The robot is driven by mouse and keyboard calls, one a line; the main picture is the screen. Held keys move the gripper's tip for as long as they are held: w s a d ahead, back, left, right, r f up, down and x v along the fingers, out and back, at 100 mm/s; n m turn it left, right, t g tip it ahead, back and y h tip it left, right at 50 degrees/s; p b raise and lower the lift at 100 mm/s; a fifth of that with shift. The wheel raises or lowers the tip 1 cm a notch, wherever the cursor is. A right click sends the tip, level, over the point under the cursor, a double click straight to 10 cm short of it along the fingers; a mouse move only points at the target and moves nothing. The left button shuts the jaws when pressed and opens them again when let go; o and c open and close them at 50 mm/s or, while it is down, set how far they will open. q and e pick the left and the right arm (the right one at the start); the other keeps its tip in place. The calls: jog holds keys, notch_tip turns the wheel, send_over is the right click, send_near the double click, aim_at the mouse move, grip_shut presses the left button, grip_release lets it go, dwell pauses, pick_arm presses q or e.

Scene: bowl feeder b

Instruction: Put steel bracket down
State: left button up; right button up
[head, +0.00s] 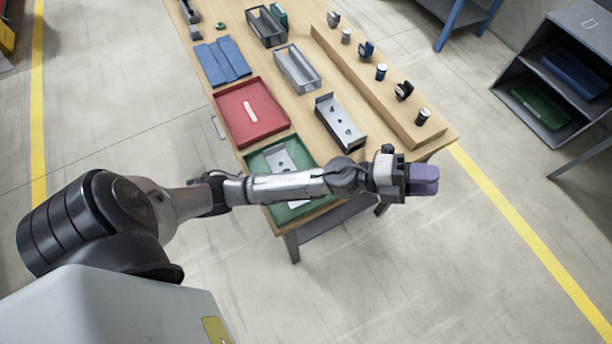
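A silver-grey steel bracket (280,158) with a dark hole lies in the green tray (257,161) at the near end of the wooden table. My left arm crosses in front of the tray and hides part of both. My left gripper (424,180) is to the right of the tray, beyond the table's near right corner in the picture. Its purple finger ends look close together. I see no bracket at them, but I cannot tell whether there is a gap between them. My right gripper is not in view.
A red tray (232,106) lies behind the green one. Several small parts stand on a wooden riser (385,101) along the right edge. A grey shelf (545,133) stands at far right. Open floor surrounds the table.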

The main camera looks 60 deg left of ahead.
pick_arm(q)
jog(key=s+a+f+n+y, duration=0.6)
jog(key=a+f+n+y, duration=0.5)
jog(key=n+y, duration=0.65)
jog(key=s+f+n+g, duration=0.2)
jog(key=s+f+g, duration=0.2)
jog(key=s, duration=0.3)
jog(key=s+f+n+g+h, duration=0.1)
jog(key=s+f+g, duration=0.3)
jog(key=s, duration=0.3)
jog(key=s+f+n+g+h, duration=0.1)
jog(key=s+f+n+g, duration=0.1)
jog(key=s, duration=0.5)
jog(key=shift+s+f+n+g, duration=0.3)
jog(key=shift+f+n+g, duration=0.05)
jog(key=shift+f+g, duration=0.6)
jog(key=shift+d, duration=0.1)
jog(key=shift+r, duration=0.15)
notch_tip(320, 180, up, 24)
jog(key=p, duration=2.4)
jog(key=shift+r, duration=0.1)
